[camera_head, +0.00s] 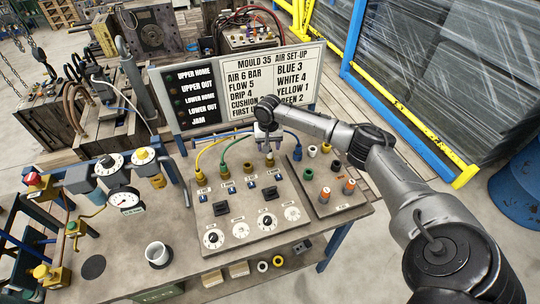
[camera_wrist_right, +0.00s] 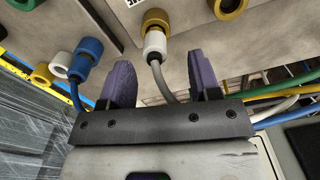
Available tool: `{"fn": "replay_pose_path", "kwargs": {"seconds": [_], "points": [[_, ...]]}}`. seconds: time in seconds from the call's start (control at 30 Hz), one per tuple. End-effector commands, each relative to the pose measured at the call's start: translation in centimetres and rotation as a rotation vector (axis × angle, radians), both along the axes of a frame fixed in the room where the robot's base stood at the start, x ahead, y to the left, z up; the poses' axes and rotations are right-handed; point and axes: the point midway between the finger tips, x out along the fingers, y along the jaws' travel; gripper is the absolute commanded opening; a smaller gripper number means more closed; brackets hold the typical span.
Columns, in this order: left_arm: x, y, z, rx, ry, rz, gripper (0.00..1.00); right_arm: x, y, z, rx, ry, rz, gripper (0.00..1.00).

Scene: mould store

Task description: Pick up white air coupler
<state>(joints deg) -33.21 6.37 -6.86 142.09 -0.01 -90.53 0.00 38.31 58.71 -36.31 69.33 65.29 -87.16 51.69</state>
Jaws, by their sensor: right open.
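The white air coupler (camera_wrist_right: 154,43) sits on a brass port (camera_wrist_right: 155,19) of the panel, with a grey hose (camera_wrist_right: 158,80) running back from it. My right gripper (camera_wrist_right: 160,68) is open. In the right wrist view its two purple fingers stand on either side of the hose, and the coupler lies just past the fingertips, between their lines; I see no contact. In the head view the right gripper (camera_head: 267,138) is over the back row of ports and largely hides the white coupler. My left gripper is not in view.
A blue coupler (camera_wrist_right: 86,56) with its hose is beside the white one. Yellow (camera_head: 224,170) and green (camera_head: 248,167) couplers are to its left in the head view. The set-up board (camera_head: 273,85) stands close behind.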

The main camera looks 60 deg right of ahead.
Motion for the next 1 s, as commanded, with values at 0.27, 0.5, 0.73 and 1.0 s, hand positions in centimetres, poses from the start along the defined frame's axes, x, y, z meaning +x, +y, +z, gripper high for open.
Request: {"fn": "replay_pose_path", "kwargs": {"seconds": [0.27,0.5,0.73,1.0], "points": [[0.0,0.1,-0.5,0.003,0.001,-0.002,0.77,-0.5,-0.2,-3.7,0.001,0.004,-0.001,0.57],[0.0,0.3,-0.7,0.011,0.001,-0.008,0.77,-0.6,-0.2,-4.9,0.0,0.002,0.0,0.57],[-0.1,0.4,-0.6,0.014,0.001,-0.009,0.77,-0.5,-0.2,-4.9,0.0,0.002,0.0,0.54],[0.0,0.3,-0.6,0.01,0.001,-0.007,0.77,-0.5,-0.2,-4.9,0.0,0.002,0.0,0.28]]}}
